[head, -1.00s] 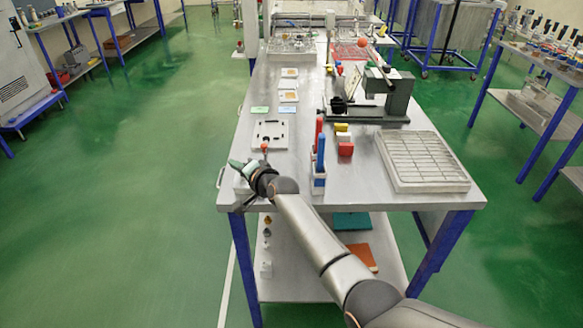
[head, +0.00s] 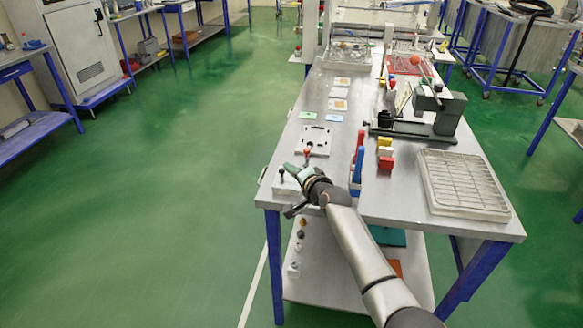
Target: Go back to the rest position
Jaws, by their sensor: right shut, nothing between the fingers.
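My right arm reaches in from the lower right of the head view. My right gripper (head: 292,172) is at the near left corner of the metal workbench (head: 390,200), and it is shut and empty. It is next to a small light block with a dark knob (head: 281,176), and a red-tipped part (head: 307,153) shows just beyond it. I cannot tell whether the gripper touches either one. My left gripper is not in view.
A white plate with holes (head: 314,141) lies beyond the gripper. A blue and red holder (head: 357,166), a grey press (head: 432,112) and a slatted tray (head: 463,183) stand to the right. Open green floor (head: 150,210) lies left of the bench.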

